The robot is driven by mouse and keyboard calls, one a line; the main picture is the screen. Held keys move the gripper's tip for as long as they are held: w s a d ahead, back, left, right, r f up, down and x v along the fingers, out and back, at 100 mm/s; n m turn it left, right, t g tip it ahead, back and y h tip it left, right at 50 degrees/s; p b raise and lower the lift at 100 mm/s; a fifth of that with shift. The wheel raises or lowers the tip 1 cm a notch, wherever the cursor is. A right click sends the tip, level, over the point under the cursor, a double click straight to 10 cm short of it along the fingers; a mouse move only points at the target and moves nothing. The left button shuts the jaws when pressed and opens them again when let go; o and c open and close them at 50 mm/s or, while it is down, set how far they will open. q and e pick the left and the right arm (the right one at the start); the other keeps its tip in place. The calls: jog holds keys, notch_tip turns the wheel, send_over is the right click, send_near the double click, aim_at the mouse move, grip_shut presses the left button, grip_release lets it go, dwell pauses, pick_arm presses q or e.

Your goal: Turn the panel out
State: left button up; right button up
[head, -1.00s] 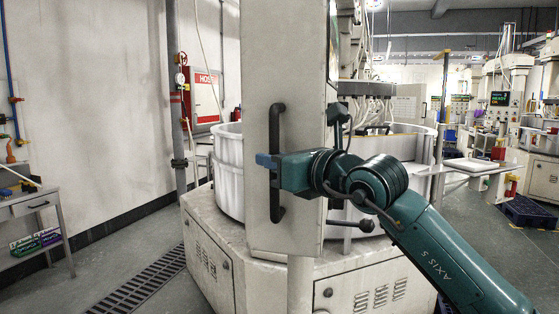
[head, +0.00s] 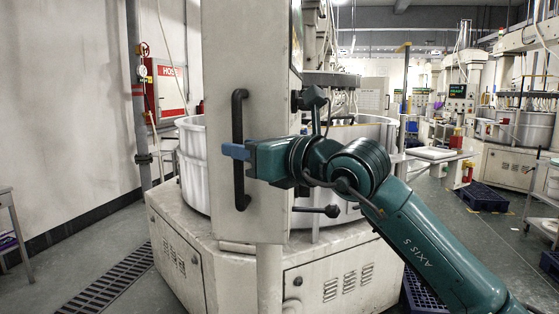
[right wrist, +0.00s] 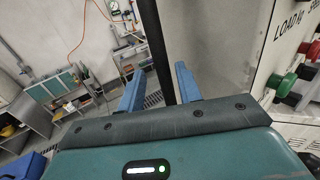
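The panel (head: 222,60) is a tall beige box-like leaf at the front of the round machine. A black vertical bar handle (head: 238,110) is fixed to its face. My right gripper (head: 235,152) is at the middle of this handle, coming from the right. In the right wrist view the dark bar (right wrist: 156,40) stands between the two blue fingers (right wrist: 160,85), with a narrow gap showing on each side, so the gripper looks open around it. My left gripper is in neither view.
The machine's white tub (head: 193,165) stands behind the panel. A lever with a black knob (head: 331,211) sticks out below my right arm. A floor grate (head: 110,285) and open floor lie at left. Blue pallets (head: 485,197) lie at right.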

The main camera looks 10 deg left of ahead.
pick_arm(q)
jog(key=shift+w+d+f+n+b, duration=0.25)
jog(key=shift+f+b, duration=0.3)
jog(key=shift+b, duration=0.65)
pick_arm(e)
jog(key=v, duration=1)
jog(key=shift+a, duration=0.1)
